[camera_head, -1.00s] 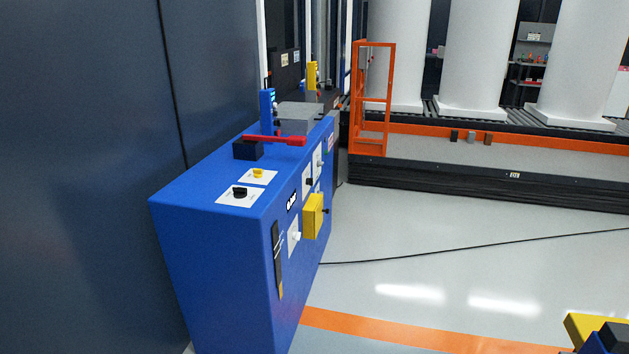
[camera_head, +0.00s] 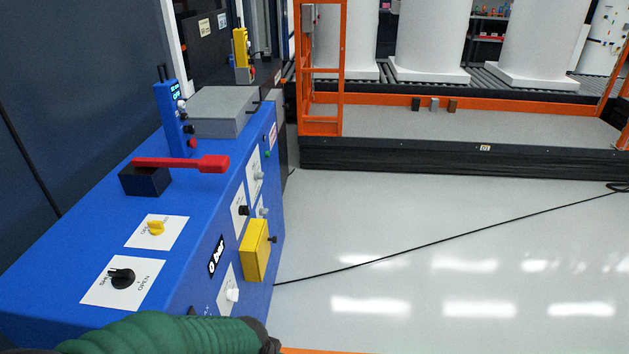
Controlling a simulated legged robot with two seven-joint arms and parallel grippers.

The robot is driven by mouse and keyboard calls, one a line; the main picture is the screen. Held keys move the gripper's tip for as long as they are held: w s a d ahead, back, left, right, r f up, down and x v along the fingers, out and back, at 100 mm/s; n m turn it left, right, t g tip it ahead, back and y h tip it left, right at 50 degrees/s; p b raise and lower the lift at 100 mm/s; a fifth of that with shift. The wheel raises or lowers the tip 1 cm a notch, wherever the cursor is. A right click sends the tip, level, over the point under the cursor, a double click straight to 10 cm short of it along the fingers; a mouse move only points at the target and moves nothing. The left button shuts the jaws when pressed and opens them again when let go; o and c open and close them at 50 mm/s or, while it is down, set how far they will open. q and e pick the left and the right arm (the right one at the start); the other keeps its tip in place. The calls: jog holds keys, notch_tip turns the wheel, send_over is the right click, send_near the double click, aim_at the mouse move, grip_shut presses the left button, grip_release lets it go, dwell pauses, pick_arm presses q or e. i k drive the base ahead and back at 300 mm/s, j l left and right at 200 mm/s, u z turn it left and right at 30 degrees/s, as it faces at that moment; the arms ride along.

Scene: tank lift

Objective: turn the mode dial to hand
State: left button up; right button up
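The blue control cabinet (camera_head: 60,260) stands at the left. On its top, a black dial (camera_head: 122,278) sits on a white plate marked OPEN, and a yellow dial (camera_head: 156,228) sits on another white plate. Its right face carries a white knob (camera_head: 232,295) and a black knob (camera_head: 243,210) on white plates. I cannot read which one is the mode dial. A green ribbed arm, seemingly my left, crosses the bottom left in front of the cabinet. Its dark end (camera_head: 264,336) is near the white knob in the picture; no fingers can be made out. My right gripper is out of view.
A red lever (camera_head: 185,163) on a black block, a blue post (camera_head: 172,120) and a grey box (camera_head: 215,110) stand on the cabinet top. A yellow box (camera_head: 256,250) juts from its right face. A black cable (camera_head: 400,256) crosses the open floor. An orange frame (camera_head: 321,60) stands behind.

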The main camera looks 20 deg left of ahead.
aim_at(242, 210)
jog(key=i+l+u, duration=0.2)
jog(key=i, duration=0.25)
jog(key=i+l+u, duration=0.2)
jog(key=i, duration=0.2)
jog(key=i+l+u, duration=0.2)
jog(key=i, duration=0.2)
